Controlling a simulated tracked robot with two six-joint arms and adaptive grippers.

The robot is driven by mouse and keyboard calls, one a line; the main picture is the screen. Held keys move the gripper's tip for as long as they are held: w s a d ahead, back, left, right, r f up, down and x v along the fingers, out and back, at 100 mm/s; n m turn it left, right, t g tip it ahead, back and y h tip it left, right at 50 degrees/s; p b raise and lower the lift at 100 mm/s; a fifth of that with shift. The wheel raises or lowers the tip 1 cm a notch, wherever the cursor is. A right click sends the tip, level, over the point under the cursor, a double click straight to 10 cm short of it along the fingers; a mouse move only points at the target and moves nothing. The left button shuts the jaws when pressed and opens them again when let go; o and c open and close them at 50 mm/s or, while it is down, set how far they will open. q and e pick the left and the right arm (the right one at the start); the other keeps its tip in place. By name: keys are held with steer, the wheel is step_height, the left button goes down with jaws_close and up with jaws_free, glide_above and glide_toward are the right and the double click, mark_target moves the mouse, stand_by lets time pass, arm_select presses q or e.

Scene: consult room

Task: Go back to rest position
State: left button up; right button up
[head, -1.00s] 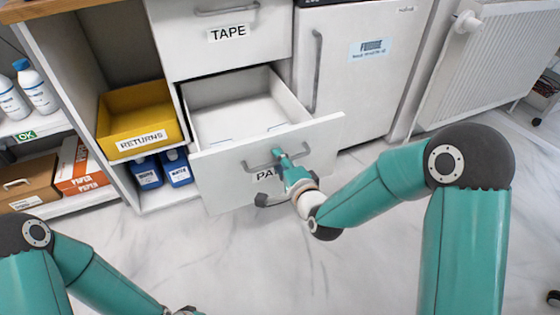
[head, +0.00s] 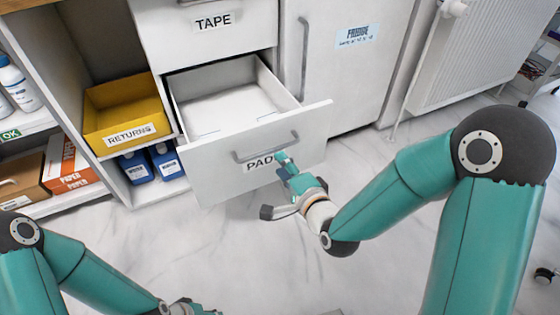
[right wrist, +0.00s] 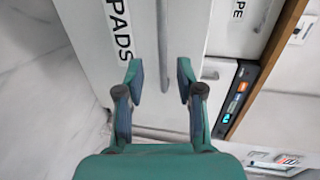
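The pads drawer (head: 213,173) is pulled open below the shut tape drawer (head: 210,40), and its visible inside is empty. Its grey bar handle (head: 262,150) is on the front panel above the label. My right gripper (head: 284,160) is just in front of the handle's right part. In the right wrist view, the right gripper (right wrist: 160,76) has its two fingers apart with nothing gripped. The handle (right wrist: 162,40) runs ahead, lined up with the gap between them. My left gripper (head: 194,308) is low at the bottom edge, partly cut off, its fingers unclear.
A yellow returns bin (head: 125,112) stands on a shelf left of the drawer, above blue bottles (head: 136,167). A white fridge-like cabinet (head: 352,75) and a radiator (head: 465,60) are to the right. The marble-look floor (head: 290,270) in front is clear between my arms.

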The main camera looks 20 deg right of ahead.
stand_by(0.4)
steer(key=s+d+f+n+g, duration=0.1)
steer(key=s+f+g, duration=0.25)
steer(key=f, duration=0.65)
steer(key=s+d+f+n+g, duration=0.1)
steer(key=s+f+g, duration=0.25)
steer(key=f, duration=0.75)
steer(key=s+a+f+n+g, duration=0.2)
steer(key=s+f+n+g, duration=0.2)
steer(key=s+n, duration=0.3)
steer(key=s+a+f+n+g, duration=0.1)
steer(key=s+f+n+g, duration=0.35)
steer(key=s, duration=0.35)
step_height(320, 180, up, 39)
steer(key=p, duration=3.8)
steer(key=shift+w+t+y+p, duration=0.15)
steer(key=shift+t+y+p, duration=0.2)
steer(key=shift+t+y, duration=0.1)
steer(key=shift+f, duration=0.1)
